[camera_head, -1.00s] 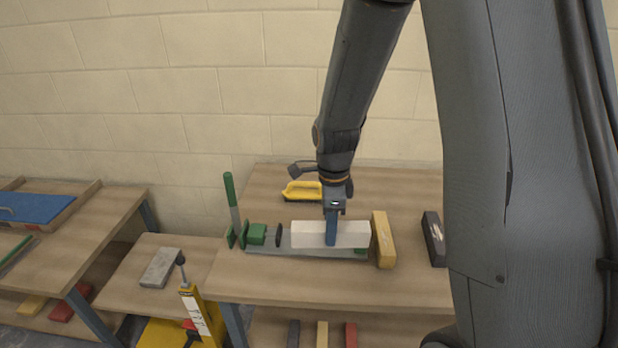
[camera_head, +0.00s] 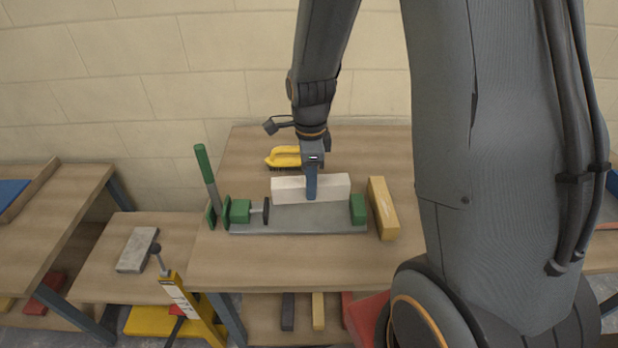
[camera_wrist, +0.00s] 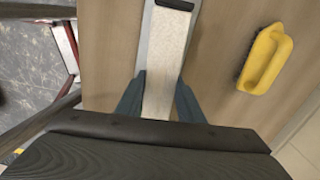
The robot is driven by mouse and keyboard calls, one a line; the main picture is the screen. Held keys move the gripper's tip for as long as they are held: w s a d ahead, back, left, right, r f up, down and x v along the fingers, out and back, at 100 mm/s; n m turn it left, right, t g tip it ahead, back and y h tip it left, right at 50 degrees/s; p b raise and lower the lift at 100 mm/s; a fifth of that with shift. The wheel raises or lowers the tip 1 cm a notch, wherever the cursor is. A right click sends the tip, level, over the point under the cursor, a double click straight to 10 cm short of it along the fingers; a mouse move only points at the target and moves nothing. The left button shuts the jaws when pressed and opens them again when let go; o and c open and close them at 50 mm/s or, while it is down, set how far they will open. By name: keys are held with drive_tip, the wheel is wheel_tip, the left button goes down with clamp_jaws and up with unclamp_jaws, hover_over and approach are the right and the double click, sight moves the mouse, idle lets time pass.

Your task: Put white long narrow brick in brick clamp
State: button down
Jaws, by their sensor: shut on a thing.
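The white long narrow brick (camera_head: 288,190) lies level in my gripper (camera_head: 311,193), which is shut on it near its middle with blue fingers. The wrist view shows the brick (camera_wrist: 166,65) between the two fingers (camera_wrist: 160,98), over the grey plate. The brick clamp has a grey base plate (camera_head: 300,219), a green right jaw (camera_head: 358,209), a green left block (camera_head: 240,210) with a dark pad, and a green-handled lever (camera_head: 204,165). In the head view the brick appears above or behind the plate, between pad and right jaw. I cannot tell its exact height.
A yellow brick (camera_head: 383,208) stands just right of the clamp. A yellow-handled brush (camera_head: 284,156) lies behind it, also in the wrist view (camera_wrist: 265,58). A grey brick (camera_head: 138,249) lies on the lower table at left. The front strip of the table is clear.

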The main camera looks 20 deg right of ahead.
wheel_tip(320, 180, down, 3)
drive_tip(key=shift+f+b, duration=0.15)
drive_tip(key=shift+b, duration=1.05)
drive_tip(key=shift+f+b, duration=0.6)
drive_tip(key=shift+f, duration=1.05)
drive_tip(key=shift+f, duration=0.5)
drive_tip(key=c, duration=1.1)
unclamp_jaws()
